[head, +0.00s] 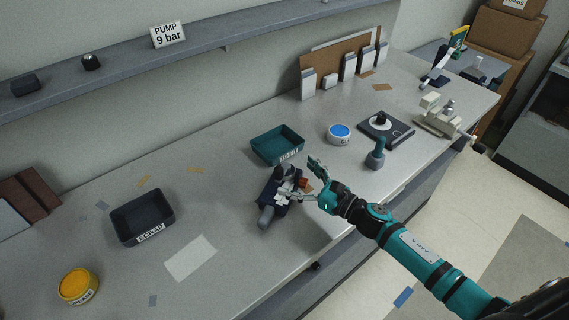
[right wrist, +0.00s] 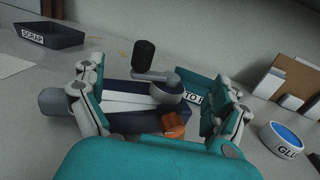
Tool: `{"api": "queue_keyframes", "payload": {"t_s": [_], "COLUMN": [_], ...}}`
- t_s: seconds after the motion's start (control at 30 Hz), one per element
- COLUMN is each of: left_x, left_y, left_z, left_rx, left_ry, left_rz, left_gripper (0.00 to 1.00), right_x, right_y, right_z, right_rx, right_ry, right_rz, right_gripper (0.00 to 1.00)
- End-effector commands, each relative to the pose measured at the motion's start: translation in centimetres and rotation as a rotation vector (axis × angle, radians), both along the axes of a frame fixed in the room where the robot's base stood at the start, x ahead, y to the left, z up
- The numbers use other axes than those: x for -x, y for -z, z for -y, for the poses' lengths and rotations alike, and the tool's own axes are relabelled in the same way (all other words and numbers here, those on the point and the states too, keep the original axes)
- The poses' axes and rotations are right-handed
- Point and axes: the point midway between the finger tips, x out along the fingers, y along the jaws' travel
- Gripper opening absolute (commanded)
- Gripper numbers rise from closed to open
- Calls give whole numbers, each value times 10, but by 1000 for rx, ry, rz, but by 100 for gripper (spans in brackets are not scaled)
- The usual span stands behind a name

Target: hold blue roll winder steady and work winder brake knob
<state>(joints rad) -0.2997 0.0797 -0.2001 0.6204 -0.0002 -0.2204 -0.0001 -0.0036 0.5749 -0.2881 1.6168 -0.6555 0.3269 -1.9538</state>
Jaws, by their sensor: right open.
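The blue roll winder (head: 268,197) stands near the table's front edge, a dark navy body with a grey rounded end at lower left. In the right wrist view its navy body (right wrist: 118,88) carries a pale strip, a grey crank with a black handle (right wrist: 144,54), and an orange knob (right wrist: 174,123), which I take for the brake knob. My right gripper (head: 300,179) is open at the winder's right side. In the right wrist view its fingers (right wrist: 160,84) stand apart on both sides of the crank and knob; contact cannot be told. My left gripper is not in view.
A teal tray (head: 265,146) sits just behind the winder. A dark scrap bin (head: 132,215) and a yellow tub (head: 77,287) stand left. The front-left table is mostly clear.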

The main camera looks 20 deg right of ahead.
Motion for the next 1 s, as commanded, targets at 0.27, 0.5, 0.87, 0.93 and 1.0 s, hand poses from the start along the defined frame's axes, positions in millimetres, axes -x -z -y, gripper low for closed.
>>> {"api": "queue_keyframes", "payload": {"t_s": [0.27,0.5,0.87,0.93,1.0], "left_x": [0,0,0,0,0], "left_y": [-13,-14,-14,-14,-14], "left_z": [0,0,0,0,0], "left_rx": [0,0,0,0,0], "left_ry": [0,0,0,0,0], "left_rz": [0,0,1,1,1], "left_gripper": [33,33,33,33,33], "right_x": [-34,-42,-42,-42,-42], "right_y": [-1,1,1,1,1], "right_z": [-22,-27,-27,-27,-27], "right_rx": [-2,-1,0,0,0], "right_ry": [2,1,1,1,1], "right_rz": [0,-2,-1,-1,-1], "right_gripper": [100,100,79,70,61]}}
